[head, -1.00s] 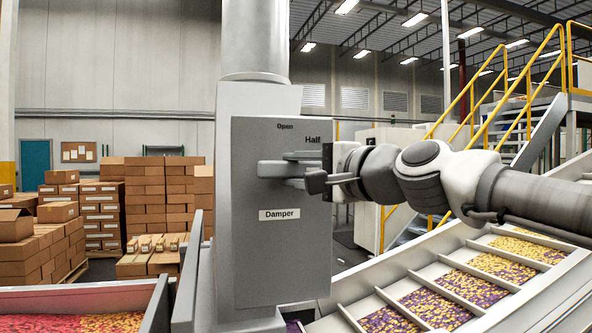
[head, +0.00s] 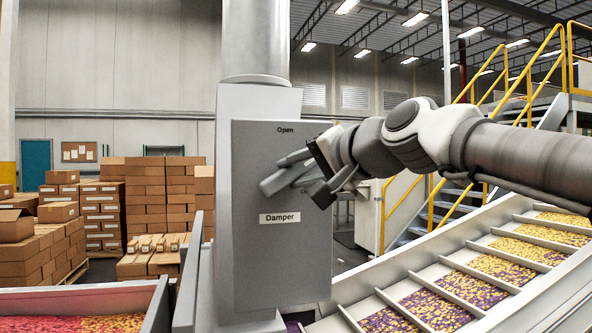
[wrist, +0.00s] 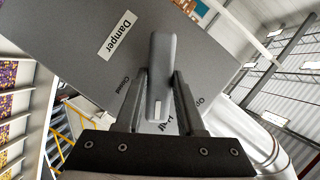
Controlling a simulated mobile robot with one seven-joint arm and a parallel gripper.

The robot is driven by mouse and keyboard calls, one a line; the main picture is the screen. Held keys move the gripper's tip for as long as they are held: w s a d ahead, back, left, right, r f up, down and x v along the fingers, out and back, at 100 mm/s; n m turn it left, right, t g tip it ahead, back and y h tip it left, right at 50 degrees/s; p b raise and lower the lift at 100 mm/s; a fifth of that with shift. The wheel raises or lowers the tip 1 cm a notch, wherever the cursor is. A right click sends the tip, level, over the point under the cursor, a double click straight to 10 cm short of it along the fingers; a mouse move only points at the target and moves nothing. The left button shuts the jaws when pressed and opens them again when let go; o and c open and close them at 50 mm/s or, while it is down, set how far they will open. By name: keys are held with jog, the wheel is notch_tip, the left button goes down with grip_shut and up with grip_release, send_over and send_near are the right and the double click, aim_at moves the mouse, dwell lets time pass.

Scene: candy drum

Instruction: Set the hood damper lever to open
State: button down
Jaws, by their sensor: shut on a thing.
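The grey damper box (head: 262,250) stands upright in the middle of the head view, with "Open" printed near its top and a "Damper" plate lower down. The grey damper lever (head: 281,181) slants up to the right across its face. In the wrist view the lever (wrist: 162,65) lies between the two fingers, its tip just short of the "Half" print. "Closed" is on its left there and "Open" on its right. My gripper (head: 308,176) is shut on the lever; it also shows in the wrist view (wrist: 159,100). It hides the "Half" print in the head view.
A sloping conveyor (head: 400,280) with purple and yellow candy runs below my arm. A bin of red and yellow candy (head: 80,300) is at the lower left. Stacked cartons (head: 150,200) stand behind on the left. Yellow stair railings (head: 500,85) are at the right back.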

jog(key=n+h, duration=0.1)
jog(key=n, duration=0.1)
jog(key=n+h+p, duration=0.1)
jog(key=n, duration=0.1)
jog(key=shift+r+n+h, duration=0.15)
jog(key=shift+n+h, duration=0.15)
jog(key=shift+h, duration=0.1)
jog(key=n+h, duration=0.2)
jog(key=n, duration=0.1)
jog(key=shift+a, duration=0.2)
jog(key=shift+n+h, duration=0.3)
jog(key=c, duration=0.5)
grip_release()
jog(key=shift+s, duration=0.1)
jog(key=v, duration=1.7)
jog(key=shift+s, duration=0.2)
